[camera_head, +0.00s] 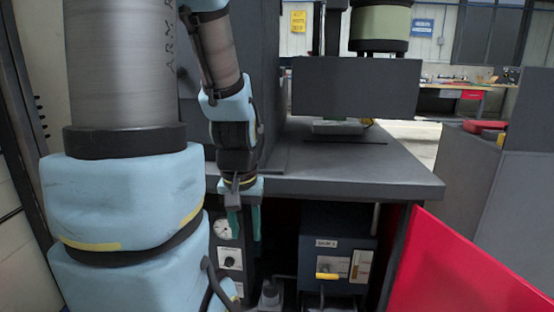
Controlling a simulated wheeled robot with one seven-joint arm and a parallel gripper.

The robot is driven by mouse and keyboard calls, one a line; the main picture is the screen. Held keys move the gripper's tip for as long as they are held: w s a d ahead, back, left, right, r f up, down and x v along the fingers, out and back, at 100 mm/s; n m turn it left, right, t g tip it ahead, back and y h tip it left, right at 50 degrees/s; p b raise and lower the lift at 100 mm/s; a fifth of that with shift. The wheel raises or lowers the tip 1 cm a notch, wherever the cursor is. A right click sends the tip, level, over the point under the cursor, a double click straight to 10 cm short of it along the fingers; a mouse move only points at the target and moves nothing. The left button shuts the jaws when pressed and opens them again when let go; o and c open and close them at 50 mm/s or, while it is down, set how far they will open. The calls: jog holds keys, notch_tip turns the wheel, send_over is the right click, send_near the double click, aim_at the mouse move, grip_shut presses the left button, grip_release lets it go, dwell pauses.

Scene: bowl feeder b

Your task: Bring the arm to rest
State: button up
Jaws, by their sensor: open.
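My gripper (245,236) hangs at the end of my arm (237,125), left of the picture's middle, with its green fingers pointing down. The fingers are apart and nothing shows between them. It is in front of the cabinet under the grey bench top, close to a panel with a round gauge (223,229). I cannot tell the gap between the fingers and the panel. My large upper arm part fills the left side of the view and hides what is behind it.
The grey bench top (350,175) juts out right of my gripper. Below it are a dark control box (322,243) with a yellow handle and an open red door (468,270). A dark grey housing (355,87) stands above the bench. A grey cabinet (500,190) stands at the right.

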notch_tip(320, 180, up, 19)
jog(key=p, duration=1.6)
jog(key=shift+f+p, duration=0.15)
jog(key=shift+p, duration=0.15)
